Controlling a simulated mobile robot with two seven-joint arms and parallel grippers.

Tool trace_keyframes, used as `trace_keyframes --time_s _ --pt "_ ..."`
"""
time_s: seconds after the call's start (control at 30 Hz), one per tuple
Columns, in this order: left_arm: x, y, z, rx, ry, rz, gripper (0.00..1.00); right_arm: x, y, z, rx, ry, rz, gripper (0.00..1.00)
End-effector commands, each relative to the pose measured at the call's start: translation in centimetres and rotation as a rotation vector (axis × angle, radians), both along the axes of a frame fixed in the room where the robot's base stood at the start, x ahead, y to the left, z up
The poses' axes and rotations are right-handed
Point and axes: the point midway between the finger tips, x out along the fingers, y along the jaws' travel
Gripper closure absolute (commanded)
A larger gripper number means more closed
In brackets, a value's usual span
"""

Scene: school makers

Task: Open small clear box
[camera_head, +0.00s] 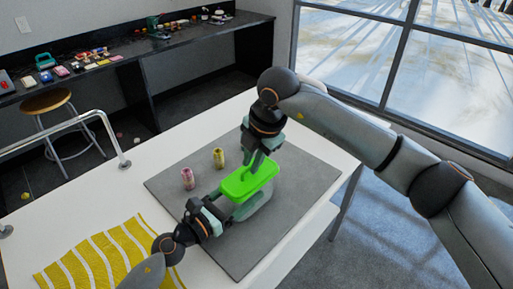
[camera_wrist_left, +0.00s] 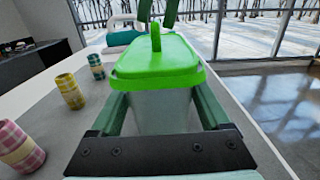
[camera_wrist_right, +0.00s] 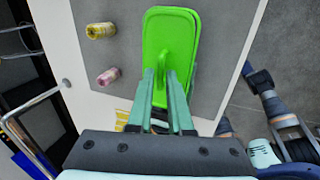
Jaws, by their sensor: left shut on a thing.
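The small clear box (camera_wrist_left: 160,112) has a bright green lid (camera_head: 246,180) with an upright green handle (camera_wrist_left: 156,38). The lid sits on top of the box. My left gripper (camera_head: 234,206) is shut on the box body, with one finger along each side below the lid, as the left wrist view shows. My right gripper (camera_head: 256,166) is above the lid, pointing down. Its fingers (camera_wrist_right: 162,72) are parted, with a gap between them close to the handle. The head view partly hides the handle behind the right fingers.
The box stands on a grey mat (camera_head: 169,186) on a white table (camera_head: 110,198). A pink patterned cup (camera_head: 187,178) and a yellow one (camera_head: 218,157) stand left of it. A yellow striped cloth (camera_head: 105,256) lies at the near left. The mat right of the box is clear.

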Motion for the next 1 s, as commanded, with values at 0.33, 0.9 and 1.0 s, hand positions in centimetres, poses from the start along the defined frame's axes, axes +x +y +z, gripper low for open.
trace_keyframes --time_s 0.33,0.9,1.0 --pt "-0.01 -0.01 -0.03 -0.001 0.001 0.000 1.00 0.26 0.23 -1.19 -0.001 -0.001 0.000 0.82" --pt "-0.01 -0.01 -0.04 0.000 0.001 0.000 1.00 0.23 0.22 -1.14 0.000 0.000 0.000 1.00" --pt "-0.01 -0.01 -0.04 0.000 0.001 0.000 1.00 0.23 0.23 -1.13 0.000 0.000 0.000 1.00"
